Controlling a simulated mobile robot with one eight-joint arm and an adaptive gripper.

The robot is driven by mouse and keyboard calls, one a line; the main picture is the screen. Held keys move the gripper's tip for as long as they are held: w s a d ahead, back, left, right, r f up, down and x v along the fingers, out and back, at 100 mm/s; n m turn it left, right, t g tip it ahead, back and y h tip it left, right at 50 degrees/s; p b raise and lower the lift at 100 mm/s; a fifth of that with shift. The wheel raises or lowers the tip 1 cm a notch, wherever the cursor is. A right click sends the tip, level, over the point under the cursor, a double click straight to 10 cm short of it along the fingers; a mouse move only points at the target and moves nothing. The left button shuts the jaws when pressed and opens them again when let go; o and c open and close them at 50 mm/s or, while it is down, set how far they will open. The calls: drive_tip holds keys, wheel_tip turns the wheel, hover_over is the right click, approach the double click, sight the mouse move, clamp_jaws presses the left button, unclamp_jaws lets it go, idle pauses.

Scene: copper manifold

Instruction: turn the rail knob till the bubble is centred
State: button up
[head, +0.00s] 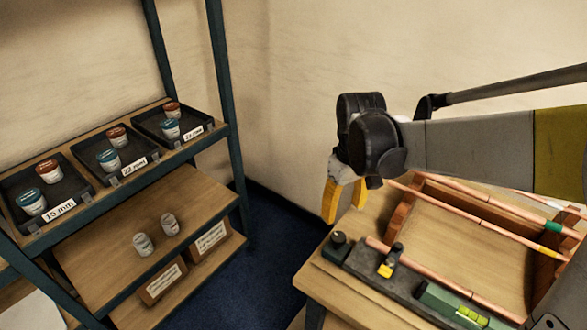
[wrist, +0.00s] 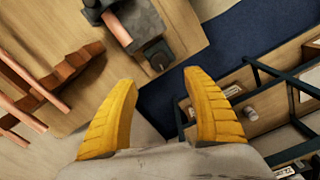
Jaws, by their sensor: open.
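The dark rail (head: 408,288) lies along the front of the wooden bench, carrying a copper pipe. A black knob (head: 338,239) stands at its left end; it also shows in the wrist view (wrist: 158,54), beyond my fingertips. A green spirit level (head: 445,303) sits at the rail's right part with a yellow-green vial (head: 472,315); the bubble's place is too small to tell. My gripper (head: 345,203) is open and empty, pointing down above and behind the knob, apart from it. Its yellow fingers also show in the wrist view (wrist: 160,83).
A yellow clamp (head: 387,267) with a black top sits mid-rail. Behind the rail, copper pipes (head: 480,207) rest on wooden supports (head: 402,215). A shelf rack at left holds black trays (head: 125,160) with small tubs. Blue floor (head: 255,250) separates the rack and bench.

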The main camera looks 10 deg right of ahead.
sight(338, 236)
drive_tip(key=shift+w+a+f, duration=0.15)
drive_tip(key=shift+w+f, duration=0.15)
drive_tip(key=shift+f, duration=0.2)
wheel_tip(338, 236, down, 10)
drive_tip(key=b, duration=0.4)
drive_tip(key=shift+s, duration=0.15)
drive_tip(key=shift+r, duration=0.1)
drive_tip(key=c, duration=1.2)
